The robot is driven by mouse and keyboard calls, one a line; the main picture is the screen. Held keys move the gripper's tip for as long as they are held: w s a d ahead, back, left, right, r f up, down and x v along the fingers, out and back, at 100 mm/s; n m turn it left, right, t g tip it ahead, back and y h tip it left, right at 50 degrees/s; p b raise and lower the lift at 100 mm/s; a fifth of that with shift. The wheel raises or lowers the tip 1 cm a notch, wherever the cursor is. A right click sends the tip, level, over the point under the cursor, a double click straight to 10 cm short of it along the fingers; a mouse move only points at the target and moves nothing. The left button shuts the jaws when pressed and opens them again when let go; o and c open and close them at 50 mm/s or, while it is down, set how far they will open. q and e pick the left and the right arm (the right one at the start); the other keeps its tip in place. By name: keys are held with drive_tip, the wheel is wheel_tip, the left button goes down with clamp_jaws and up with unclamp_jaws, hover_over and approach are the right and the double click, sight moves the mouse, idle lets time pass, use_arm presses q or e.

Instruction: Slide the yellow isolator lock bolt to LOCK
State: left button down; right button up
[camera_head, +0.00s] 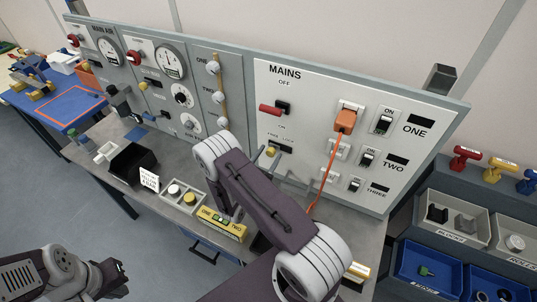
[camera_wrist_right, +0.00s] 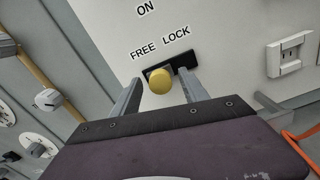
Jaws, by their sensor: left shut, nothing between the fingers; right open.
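The yellow lock bolt knob (camera_wrist_right: 159,81) sticks out of a dark slot plate (camera_wrist_right: 186,62) under the words FREE and LOCK on the MAINS panel. It sits toward the FREE side of the plate. The bolt (camera_head: 271,151) also shows small in the head view, below the red-handled switch. My right gripper (camera_wrist_right: 160,77) is open, with one finger on each side of the knob; whether either finger touches it I cannot tell. My left gripper (camera_head: 113,278) is shut and empty at the lower left, far from the panel.
A red-handled switch (camera_head: 272,110) is above the bolt. An orange plug (camera_head: 345,121) with a hanging cable is to its right. The bench below holds a black bin (camera_head: 133,163), a button tray (camera_head: 184,197) and a yellow ONE/TWO box (camera_head: 221,224). Blue and grey bins stand at right.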

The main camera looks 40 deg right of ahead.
clamp_jaws()
idle(1.4)
